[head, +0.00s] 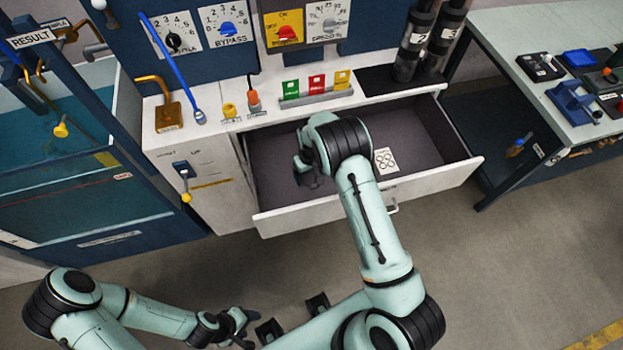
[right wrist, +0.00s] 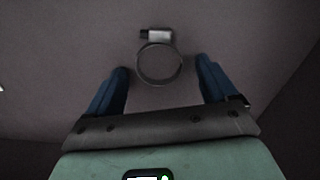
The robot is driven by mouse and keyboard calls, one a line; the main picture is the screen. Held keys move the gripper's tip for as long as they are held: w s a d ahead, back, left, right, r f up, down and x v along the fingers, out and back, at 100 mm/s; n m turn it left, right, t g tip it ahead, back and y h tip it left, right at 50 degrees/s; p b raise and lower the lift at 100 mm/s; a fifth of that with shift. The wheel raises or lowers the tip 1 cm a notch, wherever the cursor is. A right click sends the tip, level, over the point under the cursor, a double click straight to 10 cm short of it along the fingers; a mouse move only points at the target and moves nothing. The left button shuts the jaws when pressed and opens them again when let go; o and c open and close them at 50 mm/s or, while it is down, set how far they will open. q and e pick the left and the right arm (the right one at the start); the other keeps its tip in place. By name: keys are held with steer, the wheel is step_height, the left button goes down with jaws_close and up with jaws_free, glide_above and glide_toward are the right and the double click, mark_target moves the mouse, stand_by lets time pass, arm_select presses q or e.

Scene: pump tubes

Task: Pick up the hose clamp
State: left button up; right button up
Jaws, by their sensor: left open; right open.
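The hose clamp (right wrist: 160,80) is a thin metal ring with a small screw housing on its far side. In the right wrist view it lies on the drawer's dark floor, between and slightly beyond my right gripper's fingers. My right gripper (right wrist: 162,66) is open, one blue finger on each side of the clamp, with a gap on both sides. In the head view my right gripper (head: 308,170) reaches down into the open drawer, and I cannot make out the clamp there. My left gripper (head: 243,328) is open and empty, low over the floor.
The pulled-out drawer (head: 430,187) has raised walls around my right gripper. A white card with rings (head: 386,160) lies in it. Above stand coloured tags (head: 317,83) and dark cylinders (head: 415,45). A side table (head: 540,85) with tools is at right.

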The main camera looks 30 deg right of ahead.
steer(key=c, duration=1.1)
steer(key=shift+r, duration=0.1)
steer(key=shift+c, duration=0.2)
